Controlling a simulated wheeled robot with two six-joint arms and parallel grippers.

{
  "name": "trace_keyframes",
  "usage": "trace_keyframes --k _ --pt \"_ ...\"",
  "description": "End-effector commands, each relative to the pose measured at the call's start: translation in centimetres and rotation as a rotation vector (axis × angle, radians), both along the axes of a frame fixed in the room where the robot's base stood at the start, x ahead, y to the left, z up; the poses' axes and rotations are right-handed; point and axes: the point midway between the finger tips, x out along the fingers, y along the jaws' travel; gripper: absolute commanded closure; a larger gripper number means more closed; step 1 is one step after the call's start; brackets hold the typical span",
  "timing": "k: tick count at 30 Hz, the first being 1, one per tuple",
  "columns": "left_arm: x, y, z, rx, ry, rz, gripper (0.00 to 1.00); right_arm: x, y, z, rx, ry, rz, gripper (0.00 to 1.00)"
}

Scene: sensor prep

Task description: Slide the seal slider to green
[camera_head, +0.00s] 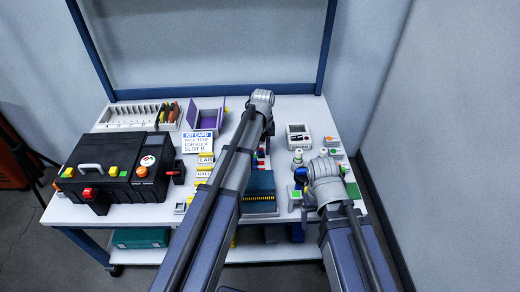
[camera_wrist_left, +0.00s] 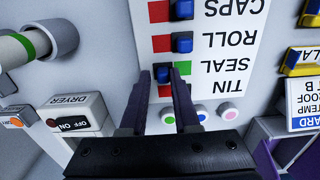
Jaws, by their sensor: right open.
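In the left wrist view the switch panel (camera_wrist_left: 213,60) is upside down, with rows labelled CAPS, ROLL, SEAL and TIN. The blue seal slider (camera_wrist_left: 162,74) stands at the left, red end of its row; the green patch (camera_wrist_left: 182,68) shows to its right. My left gripper (camera_wrist_left: 160,76) has one fingertip on each side of this knob. The right fingertip is close against it; firm contact is unclear. In the head view my left arm hides most of the panel (camera_head: 262,160).
The CAPS knob (camera_wrist_left: 183,9) and ROLL knob (camera_wrist_left: 182,43) sit right of their red patches. A dryer box (camera_wrist_left: 75,112) is close by at left. A black case (camera_head: 118,170) and a purple bin (camera_head: 205,115) stand left of my left arm.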

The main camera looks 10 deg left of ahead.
Motion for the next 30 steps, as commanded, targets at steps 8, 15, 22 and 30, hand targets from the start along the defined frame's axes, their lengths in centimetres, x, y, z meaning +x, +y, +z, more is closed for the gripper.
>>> trace_keyframes --k 8,15,22,30 --pt "0.0 0.0 0.0 0.000 0.001 -0.001 0.50 0.0 0.0 0.0 0.000 0.000 0.000 0.19" --pt "0.0 0.1 0.1 0.001 0.000 0.000 0.50 0.0 0.0 0.1 0.000 0.000 0.000 0.19" --pt "0.0 0.1 1.5 0.002 0.001 0.000 0.50 0.0 0.0 1.5 0.000 0.000 0.000 0.19" --pt "0.0 0.0 4.9 0.001 0.000 0.000 0.50 0.0 0.0 5.0 0.000 0.000 0.000 0.19"
